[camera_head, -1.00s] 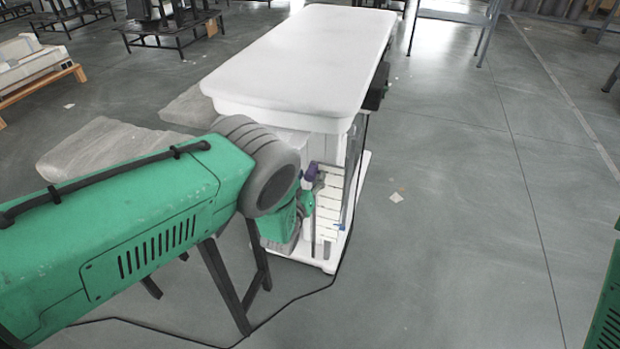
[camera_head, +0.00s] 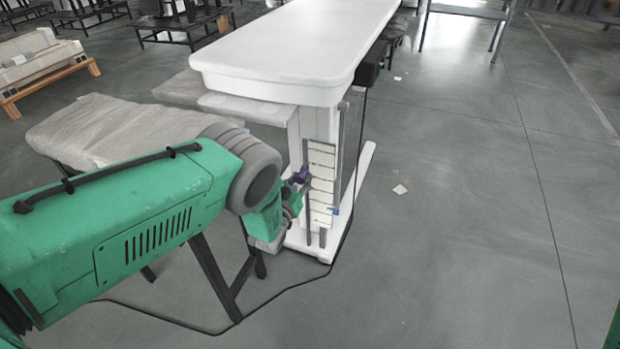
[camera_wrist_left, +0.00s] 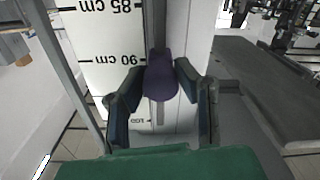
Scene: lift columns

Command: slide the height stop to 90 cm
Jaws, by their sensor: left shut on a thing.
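The purple height stop (camera_head: 299,176) sits at the left edge of the white scale plate (camera_head: 321,172) on the front of the white lift column. In the left wrist view, the stop (camera_wrist_left: 161,76) is on a dark vertical rail, beside the "90 cm" mark. Its middle shows a little below that mark in the picture; "85 cm" is above. My left gripper (camera_wrist_left: 158,84) is shut on the stop, one dark finger on each side. In the head view my left gripper (camera_head: 294,190) is partly hidden by its own wrist. My right gripper is not in view.
A white tabletop (camera_head: 300,40) overhangs the column. A wrapped slab (camera_head: 100,125) lies left of it, above my left arm. A dark cable (camera_head: 270,305) runs on the floor. The floor (camera_head: 460,200) to the right is mostly open.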

